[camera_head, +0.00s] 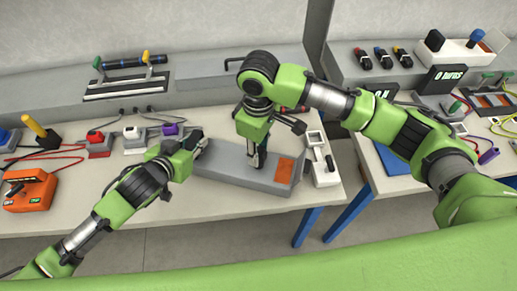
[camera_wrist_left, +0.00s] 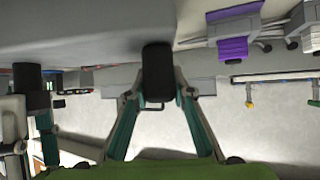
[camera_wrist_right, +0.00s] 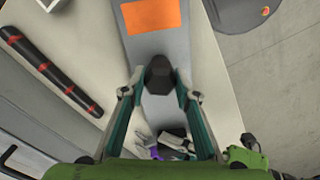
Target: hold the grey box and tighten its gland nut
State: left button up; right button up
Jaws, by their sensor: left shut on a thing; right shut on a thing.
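The long grey box (camera_head: 225,176) lies on the near part of the table, with an orange patch (camera_head: 285,170) at its right end. My left gripper (camera_head: 196,146) is at the box's left end. In the left wrist view its fingers are closed on a dark rounded part (camera_wrist_left: 158,72) at the box's edge. My right gripper (camera_head: 256,160) points down over the middle of the box. In the right wrist view its fingers are closed on a dark, faceted piece (camera_wrist_right: 160,76) above the box top, apparently the gland nut. The fingers partly hide it.
A white switch panel (camera_head: 325,172) stands close to the box's right end. Red, white and purple connectors (camera_head: 172,130) are behind my left gripper. An orange device (camera_head: 30,190) is at far left. The table's front edge runs close before the box.

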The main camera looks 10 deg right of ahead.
jog(key=o, duration=1.1)
jog(key=shift+r, duration=0.1)
notch_tip(320, 180, up, 12)
jog(key=shift+f, duration=0.1)
